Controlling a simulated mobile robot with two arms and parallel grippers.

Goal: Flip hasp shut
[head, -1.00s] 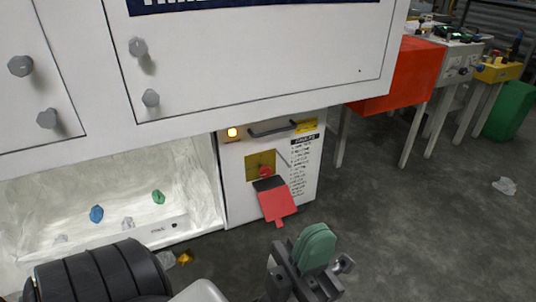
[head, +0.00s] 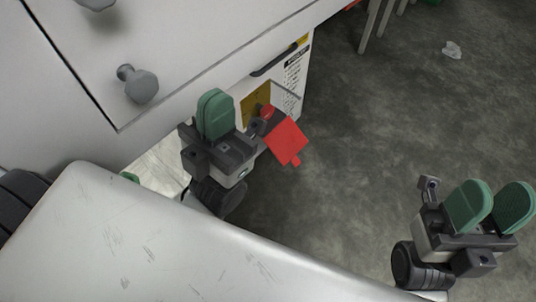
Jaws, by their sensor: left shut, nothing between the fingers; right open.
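The red hasp flap (head: 285,140) hangs open, tilted down and outward from the yellow plate (head: 256,101) on the front of the white cabinet. A small red part (head: 267,112) shows at the plate, partly hidden. My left gripper (head: 215,112) is shut and empty, its green pads together, just left of the flap in the picture. Part of it overlaps the view of the plate, and I cannot tell whether it touches the flap. My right gripper (head: 490,205) is open and empty at the lower right over the floor, well apart from the flap.
The white cabinet face with a grey knob (head: 138,84) overhangs the upper left. A dark handle (head: 272,60) sits above the plate. The grey floor (head: 370,120) is open to the right, with a crumpled pale scrap (head: 452,49) far off.

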